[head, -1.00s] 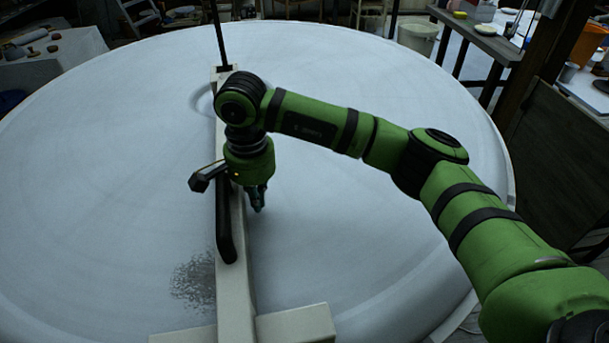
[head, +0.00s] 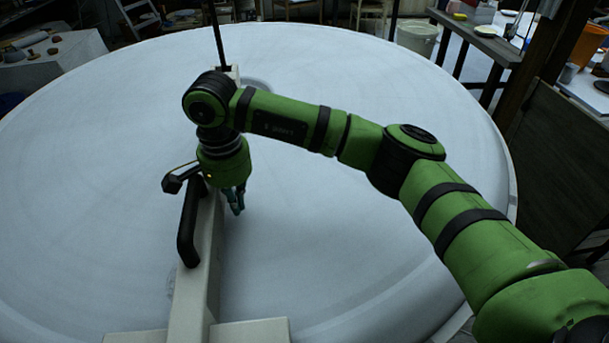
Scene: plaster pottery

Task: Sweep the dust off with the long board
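The long board (head: 199,280) is a cream beam lying across the big round white plaster disc (head: 360,230), with a crosspiece at its near end. A black bar handle (head: 187,225) stands on the board. My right gripper (head: 237,206) points down just right of the board, by the handle; its fingers look closed together with nothing visible between them. Whether they touch the board cannot be told. A faint grey dust smudge (head: 170,286) shows at the board's left edge. My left gripper is not in view.
A dark upright rod (head: 216,35) stands at the board's far end. A workbench (head: 480,35) and a white bucket (head: 417,37) stand beyond the disc at the back right. A cluttered table (head: 60,50) is at the back left. The disc's surface is otherwise clear.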

